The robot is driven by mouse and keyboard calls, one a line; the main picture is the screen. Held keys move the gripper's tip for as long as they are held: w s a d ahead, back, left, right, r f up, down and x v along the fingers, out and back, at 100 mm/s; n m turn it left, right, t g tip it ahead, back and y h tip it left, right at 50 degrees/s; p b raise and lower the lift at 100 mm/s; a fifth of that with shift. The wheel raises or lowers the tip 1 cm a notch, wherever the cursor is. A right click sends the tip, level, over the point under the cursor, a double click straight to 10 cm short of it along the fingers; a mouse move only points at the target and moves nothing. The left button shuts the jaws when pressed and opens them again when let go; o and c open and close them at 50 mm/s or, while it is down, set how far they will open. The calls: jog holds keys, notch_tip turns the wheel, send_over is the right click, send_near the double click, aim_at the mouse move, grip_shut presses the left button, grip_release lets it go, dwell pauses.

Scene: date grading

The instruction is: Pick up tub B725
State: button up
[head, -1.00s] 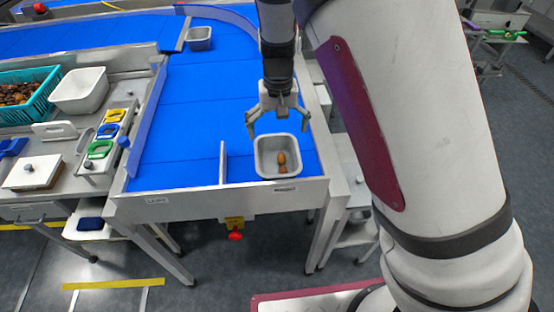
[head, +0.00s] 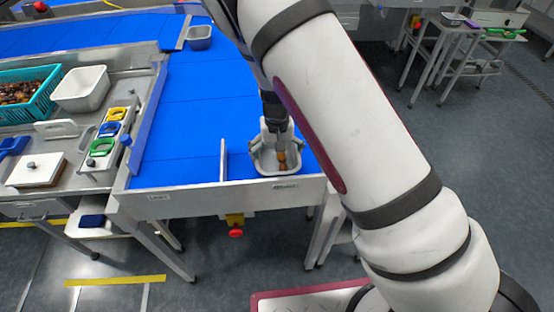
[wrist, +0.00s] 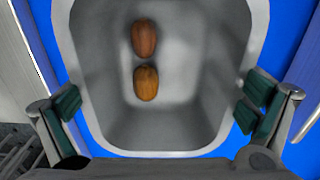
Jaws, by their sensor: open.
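A grey tub (head: 279,172) stands on the blue belt near its front end, right of a short divider. It holds two brown dates, and it fills the wrist view (wrist: 195,85). I cannot read a number on it. My gripper (head: 277,146) is open and low over the tub, partly hiding it in the head view. In the wrist view, one green-padded finger is left of the tub and the other right of it, both near its lower end. I cannot tell whether either finger touches the wall.
Another grey tub (head: 198,42) stands farther back on the blue belt (head: 185,125). At left are a white tub (head: 82,103), a teal crate (head: 44,104) of dates and several coloured-handled items. The divider (head: 223,160) and belt-end wall (head: 215,197) are close to the near tub.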

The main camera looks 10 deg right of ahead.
jog(key=c, duration=0.9)
jog(key=shift+o, duration=0.2)
